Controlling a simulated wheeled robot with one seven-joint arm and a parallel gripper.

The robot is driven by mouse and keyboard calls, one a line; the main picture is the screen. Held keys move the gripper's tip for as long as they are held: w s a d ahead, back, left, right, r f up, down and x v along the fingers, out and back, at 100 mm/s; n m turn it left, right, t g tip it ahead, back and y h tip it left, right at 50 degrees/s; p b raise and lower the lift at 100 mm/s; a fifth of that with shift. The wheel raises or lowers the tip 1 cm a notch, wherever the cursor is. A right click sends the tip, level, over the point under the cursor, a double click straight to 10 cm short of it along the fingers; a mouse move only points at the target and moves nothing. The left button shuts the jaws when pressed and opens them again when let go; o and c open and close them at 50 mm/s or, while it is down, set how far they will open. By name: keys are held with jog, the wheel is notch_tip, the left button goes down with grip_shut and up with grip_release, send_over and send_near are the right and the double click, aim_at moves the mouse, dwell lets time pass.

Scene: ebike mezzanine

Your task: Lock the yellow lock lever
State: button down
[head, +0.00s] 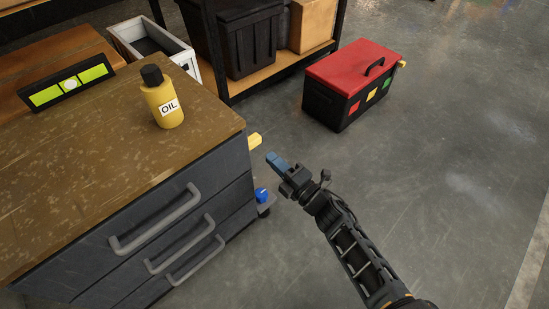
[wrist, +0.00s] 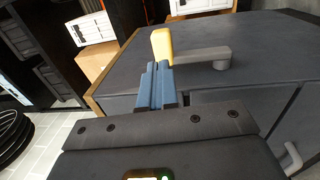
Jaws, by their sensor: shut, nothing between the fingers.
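The yellow lock lever (head: 255,140) sticks out from the side of the grey drawer cabinet (head: 185,215), near its top right corner. In the wrist view its yellow tip (wrist: 162,46) is at the left end of a grey bar (wrist: 200,55), which runs across to a round pivot (wrist: 222,60) on the cabinet's side panel. My gripper (head: 274,160) is shut and empty, its blue fingers together. It is just right of and below the lever in the head view, with a small gap. In the wrist view the fingertips (wrist: 157,68) are just below the yellow tip.
A yellow oil bottle (head: 162,98) and a level (head: 68,86) are on the wooden cabinet top. A red-lidded toolbox (head: 353,85) stands on the floor behind. The floor to the right is clear.

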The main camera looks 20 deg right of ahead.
jog(key=r+p+v, duration=0.1)
jog(key=p+v, duration=0.1)
jog(key=v, duration=0.7)
jog(key=shift+s, duration=0.15)
jog(key=s+a+r+m+h, duration=0.1)
jog(key=s+r+m+h, duration=0.15)
jog(key=s+m, duration=0.45)
jog(key=s+r+m+h, duration=0.2)
jog(key=s+r+m, duration=0.1)
jog(key=s, duration=0.8)
jog(key=s+r+m+g+h, duration=0.2)
jog(key=s+r+m, duration=0.7)
jog(key=s+r, duration=0.4)
notch_tip(320, 180, up, 29)
jog(key=s+m+g+p, duration=0.1)
jog(key=s+m+p, duration=0.1)
jog(key=p, duration=2.2)
jog(key=shift+s+f+m, duration=0.2)
jog(key=shift+m, duration=0.1)
